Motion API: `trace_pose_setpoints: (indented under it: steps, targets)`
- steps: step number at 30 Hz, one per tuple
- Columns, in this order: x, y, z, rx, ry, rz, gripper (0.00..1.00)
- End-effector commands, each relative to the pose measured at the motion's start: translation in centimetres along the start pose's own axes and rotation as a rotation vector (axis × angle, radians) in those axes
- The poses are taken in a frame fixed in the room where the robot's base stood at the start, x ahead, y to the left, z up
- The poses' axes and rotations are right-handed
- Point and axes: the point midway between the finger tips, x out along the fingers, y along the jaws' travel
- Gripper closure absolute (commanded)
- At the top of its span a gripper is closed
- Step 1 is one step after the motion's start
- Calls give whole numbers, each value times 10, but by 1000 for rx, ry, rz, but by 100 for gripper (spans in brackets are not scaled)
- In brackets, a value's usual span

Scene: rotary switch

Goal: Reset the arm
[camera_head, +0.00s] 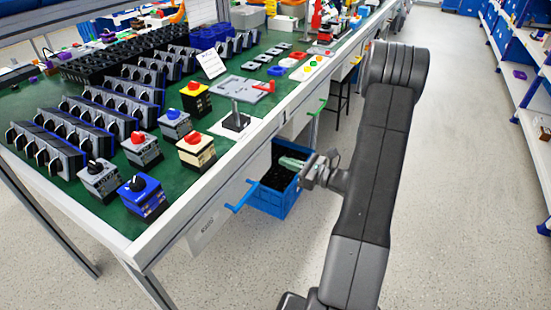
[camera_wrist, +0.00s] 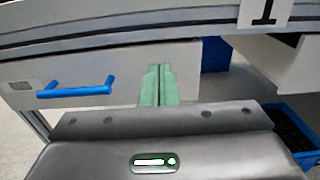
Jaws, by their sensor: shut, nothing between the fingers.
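My arm (camera_head: 372,175) stands folded in the aisle, to the right of the table in the head view. My gripper (camera_head: 288,162) hangs off the table's front edge, below the top, and points left; its green fingers overlap a blue crate in the picture. In the wrist view the green fingers of my gripper (camera_wrist: 160,82) are pressed together with nothing between them. Several rotary switches with red, blue, black and yellow parts stand at the table's near end, including a blue one (camera_head: 142,196) and a red-knobbed one (camera_head: 196,150), apart from the gripper.
The green table (camera_head: 110,215) carries rows of dark switch modules (camera_head: 60,150). A drawer with a blue handle (camera_wrist: 76,90) faces the gripper. A blue crate (camera_head: 268,202) is under the table. Shelves (camera_head: 520,75) line the right; the aisle floor (camera_head: 460,160) is clear.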

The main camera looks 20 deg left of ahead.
Motion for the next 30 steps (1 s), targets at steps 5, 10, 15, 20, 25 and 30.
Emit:
trace_pose_setpoints:
  steps: [5,10,15,20,25,30]
  targets:
    - [-39,-1,1,4,0,-4,100]
    - [-62,0,0,3,0,-2,100]
    - [-72,0,0,2,1,0,100]
    - [-74,0,0,2,1,1,100]
    - [-74,0,-1,3,1,1,100]
    - [-65,1,-1,2,1,4,100]
